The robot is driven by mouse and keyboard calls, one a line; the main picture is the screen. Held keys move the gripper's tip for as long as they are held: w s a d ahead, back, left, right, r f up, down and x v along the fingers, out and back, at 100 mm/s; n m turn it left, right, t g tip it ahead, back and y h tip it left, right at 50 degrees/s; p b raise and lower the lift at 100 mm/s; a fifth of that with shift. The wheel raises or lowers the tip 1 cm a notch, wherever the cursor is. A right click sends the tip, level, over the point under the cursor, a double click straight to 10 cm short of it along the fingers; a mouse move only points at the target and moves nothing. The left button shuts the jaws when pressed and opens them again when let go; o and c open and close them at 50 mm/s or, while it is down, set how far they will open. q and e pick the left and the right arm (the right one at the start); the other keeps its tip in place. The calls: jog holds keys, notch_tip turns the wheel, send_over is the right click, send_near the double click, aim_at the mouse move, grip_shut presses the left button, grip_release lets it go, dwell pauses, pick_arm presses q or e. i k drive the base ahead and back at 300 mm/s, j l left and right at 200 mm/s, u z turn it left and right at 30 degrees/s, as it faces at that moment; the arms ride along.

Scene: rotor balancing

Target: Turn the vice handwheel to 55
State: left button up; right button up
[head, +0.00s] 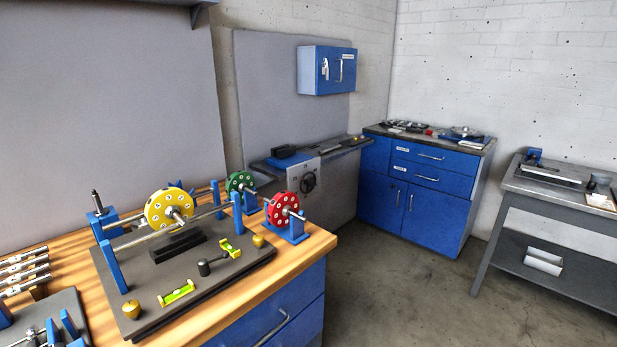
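A small dark handwheel (308,181) sits on the light grey front of a machine (296,171) by the back wall, beyond the wooden bench. It is too small for me to read any scale or number on it. A blue and dark block (288,160) lies on top of that machine; I cannot tell if it is the vice. A small blue fixture (534,156) stands on the grey table at the right, and its details are unclear. Neither of my grippers is in view.
A wooden bench (318,243) at the left front carries a balancing stand with a yellow rotor (168,208), plus green (240,182) and red (283,208) rotors. A blue cabinet (425,190) stands at the back. A grey table (508,182) is at right. The middle floor (410,290) is clear.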

aim_at(310, 183)
jog(key=i+l+u, duration=0.1)
jog(key=i+l, duration=0.15)
jog(key=i+l+z, duration=0.4)
jog(key=i, duration=0.35)
jog(key=i+z, duration=0.45)
jog(key=i, duration=0.35)
jog(key=i+u, duration=0.1)
jog(key=i, duration=0.35)
jog(key=i+l+u, duration=0.15)
jog(key=i, duration=0.35)
jog(key=i+l+u, duration=0.1)
jog(key=i, duration=0.35)
